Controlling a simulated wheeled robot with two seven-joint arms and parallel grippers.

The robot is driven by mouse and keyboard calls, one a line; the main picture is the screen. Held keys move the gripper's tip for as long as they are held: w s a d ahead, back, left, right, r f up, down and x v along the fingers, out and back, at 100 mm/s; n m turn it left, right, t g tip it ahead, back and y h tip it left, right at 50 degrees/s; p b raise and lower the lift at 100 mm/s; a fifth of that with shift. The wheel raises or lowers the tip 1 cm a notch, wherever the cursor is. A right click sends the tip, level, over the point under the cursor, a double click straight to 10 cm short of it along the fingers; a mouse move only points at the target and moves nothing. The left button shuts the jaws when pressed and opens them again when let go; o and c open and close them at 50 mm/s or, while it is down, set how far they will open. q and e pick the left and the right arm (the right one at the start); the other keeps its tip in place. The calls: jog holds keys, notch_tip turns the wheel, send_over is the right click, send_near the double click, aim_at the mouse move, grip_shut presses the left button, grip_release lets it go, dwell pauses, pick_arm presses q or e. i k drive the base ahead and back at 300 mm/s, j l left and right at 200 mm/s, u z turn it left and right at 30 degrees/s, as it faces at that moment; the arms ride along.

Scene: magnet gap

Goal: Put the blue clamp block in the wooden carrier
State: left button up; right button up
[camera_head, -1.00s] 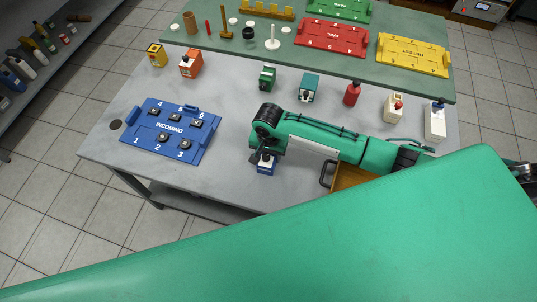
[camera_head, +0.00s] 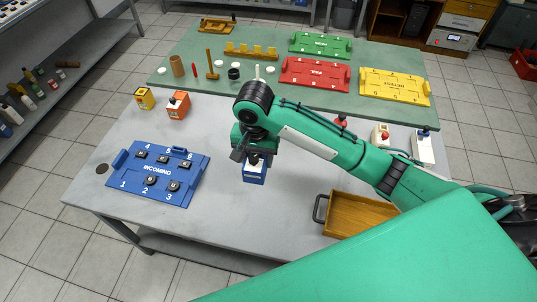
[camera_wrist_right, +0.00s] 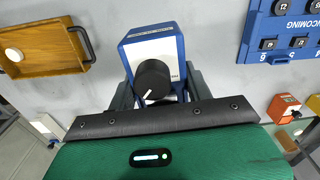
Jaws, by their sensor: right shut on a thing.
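The blue clamp block (camera_head: 254,172), with a white top face and a black knob, is between the fingers of my right gripper (camera_head: 249,155). In the right wrist view the block (camera_wrist_right: 172,38) sits upright between the fingers, its knob toward the camera. My right gripper is shut on it and seems to hold it above the grey table. The wooden carrier (camera_head: 360,215), an open tray with a dark handle, stands to the right of the block. It also shows at the upper left of the right wrist view (camera_wrist_right: 45,52), with a round white thing inside. My left gripper is not in view.
The blue INCOMING tray (camera_head: 152,172) holding black pieces lies left of the gripper. Yellow (camera_head: 145,98) and orange (camera_head: 178,105) blocks stand behind it. Red, cream and white items (camera_head: 423,147) stand at the right. Bare table lies between the block and carrier.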

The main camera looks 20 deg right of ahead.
aim_at(355, 220)
jog(key=k+l, duration=0.15)
jog(key=l, duration=0.15)
jog(key=k+l, duration=0.15)
jog(key=l, duration=0.2)
jog(key=k+l, duration=0.15)
jog(key=l, duration=0.15)
jog(key=k+l, duration=0.15)
jog(key=l, duration=0.2)
